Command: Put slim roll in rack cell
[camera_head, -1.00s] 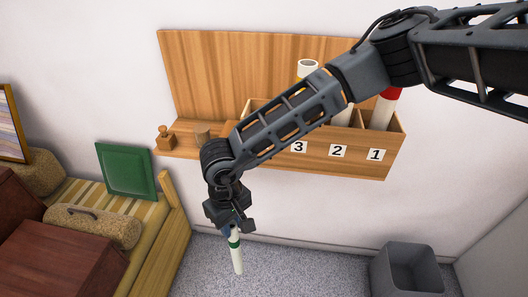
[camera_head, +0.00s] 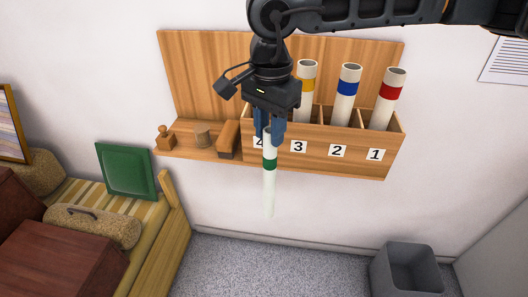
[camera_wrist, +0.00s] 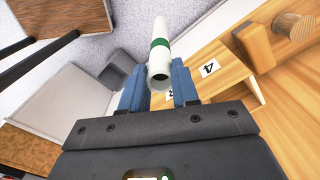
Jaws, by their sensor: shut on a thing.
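My gripper (camera_head: 269,128) is shut on the slim roll (camera_head: 269,190), a thin white tube with a green band. The roll hangs upright below the fingers, in front of the rack (camera_head: 340,156) at the cell marked 4. Its lower end is below the rack's bottom edge. In the wrist view the roll (camera_wrist: 159,58) sits between the blue fingers, its open top end towards the camera. The wooden rack has cells labelled 4, 3, 2 and 1 from left to right. My gripper hides part of cell 4 and its label.
Cells 3, 2 and 1 hold rolls with a yellow band (camera_head: 306,92), a blue band (camera_head: 348,95) and a red band (camera_head: 388,100). A grey bin (camera_head: 407,270) stands on the floor.

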